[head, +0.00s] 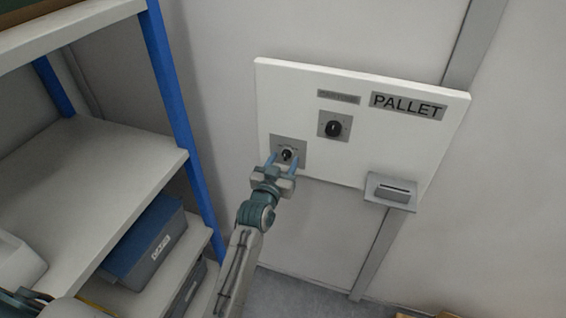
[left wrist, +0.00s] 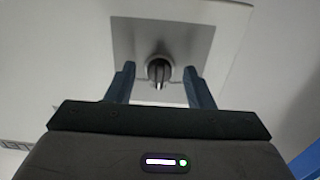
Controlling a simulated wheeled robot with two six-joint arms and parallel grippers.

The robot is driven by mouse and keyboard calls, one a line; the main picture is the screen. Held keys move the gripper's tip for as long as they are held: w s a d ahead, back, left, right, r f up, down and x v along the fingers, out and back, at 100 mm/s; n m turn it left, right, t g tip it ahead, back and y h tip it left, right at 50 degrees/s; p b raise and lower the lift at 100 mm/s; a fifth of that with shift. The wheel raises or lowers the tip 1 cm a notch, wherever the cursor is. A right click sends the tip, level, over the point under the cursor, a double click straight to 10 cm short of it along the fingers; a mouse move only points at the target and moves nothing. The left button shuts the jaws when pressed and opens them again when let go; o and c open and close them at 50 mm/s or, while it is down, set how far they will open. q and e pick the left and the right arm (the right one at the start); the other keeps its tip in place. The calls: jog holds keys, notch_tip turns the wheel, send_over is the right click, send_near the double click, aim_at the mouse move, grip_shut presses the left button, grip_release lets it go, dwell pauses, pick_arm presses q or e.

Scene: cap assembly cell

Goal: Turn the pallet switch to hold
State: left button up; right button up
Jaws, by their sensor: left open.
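A white panel (head: 290,92) marked PALLET is fixed to the wall. Its lower-left grey plate carries a black rotary switch (head: 287,155), which also shows in the left wrist view (left wrist: 159,70). A second black rotary switch (head: 333,128) sits on another grey plate, higher and to the right, nearer the PALLET label (head: 407,106). My left gripper (head: 283,162) is open, with its two blue fingers on either side of the lower-left switch knob. In the left wrist view, gaps show between the knob and both fingers (left wrist: 159,85).
A grey slotted box (head: 390,190) is mounted at the panel's lower right. A shelf rack with blue posts (head: 180,120) stands to the left, holding a blue-grey bin (head: 145,240). The wall to the right of the panel is clear.

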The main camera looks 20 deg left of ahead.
pick_arm(q)
jog(key=shift+s+f, duration=0.15)
jog(key=shift+s, duration=0.2)
jog(key=s+b, duration=0.3)
jog(key=s, duration=0.7)
jog(key=shift+a+b, duration=0.15)
jog(key=shift+b, duration=0.15)
